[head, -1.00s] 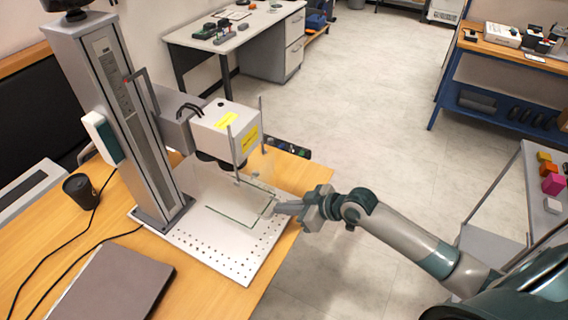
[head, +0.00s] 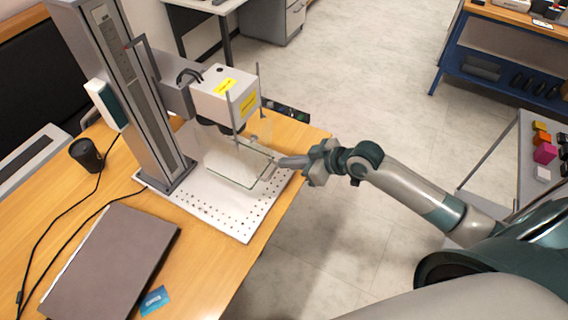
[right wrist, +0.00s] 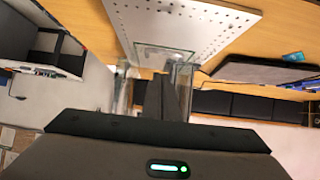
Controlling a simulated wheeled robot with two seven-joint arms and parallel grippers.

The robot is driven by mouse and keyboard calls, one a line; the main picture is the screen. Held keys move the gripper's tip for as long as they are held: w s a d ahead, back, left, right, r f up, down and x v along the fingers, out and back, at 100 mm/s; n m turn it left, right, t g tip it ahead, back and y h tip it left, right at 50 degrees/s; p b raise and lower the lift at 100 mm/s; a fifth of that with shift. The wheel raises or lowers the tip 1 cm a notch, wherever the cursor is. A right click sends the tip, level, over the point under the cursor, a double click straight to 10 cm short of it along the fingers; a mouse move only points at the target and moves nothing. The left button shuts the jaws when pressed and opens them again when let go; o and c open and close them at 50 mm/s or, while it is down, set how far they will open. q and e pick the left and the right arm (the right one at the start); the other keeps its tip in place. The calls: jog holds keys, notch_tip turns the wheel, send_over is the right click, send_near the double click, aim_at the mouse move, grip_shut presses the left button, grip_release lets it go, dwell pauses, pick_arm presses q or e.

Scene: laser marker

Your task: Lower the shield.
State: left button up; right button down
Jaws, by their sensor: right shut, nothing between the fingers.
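The clear shield (head: 222,172), with greenish edges, surrounds the space under the white laser head (head: 225,97). Its lower rim shows over the perforated white base plate (head: 230,222); I cannot tell whether it touches the plate. My right gripper (head: 281,161) is shut and empty at the shield's right side, its tip close to the rim; contact is unclear. In the right wrist view, the shut fingers (right wrist: 168,97) point toward the clear shield (right wrist: 163,54). My left gripper is not in view.
The marker's grey column (head: 130,100) stands at the plate's back left. A closed laptop (head: 112,262), a blue card (head: 153,300) and a black cup (head: 86,154) are on the wooden table (head: 215,262). Open floor lies right of the table.

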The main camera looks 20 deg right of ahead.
jog(key=b+v, duration=0.2)
jog(key=v, duration=0.6)
jog(key=shift+s, duration=0.15)
jog(key=shift+f, duration=0.15)
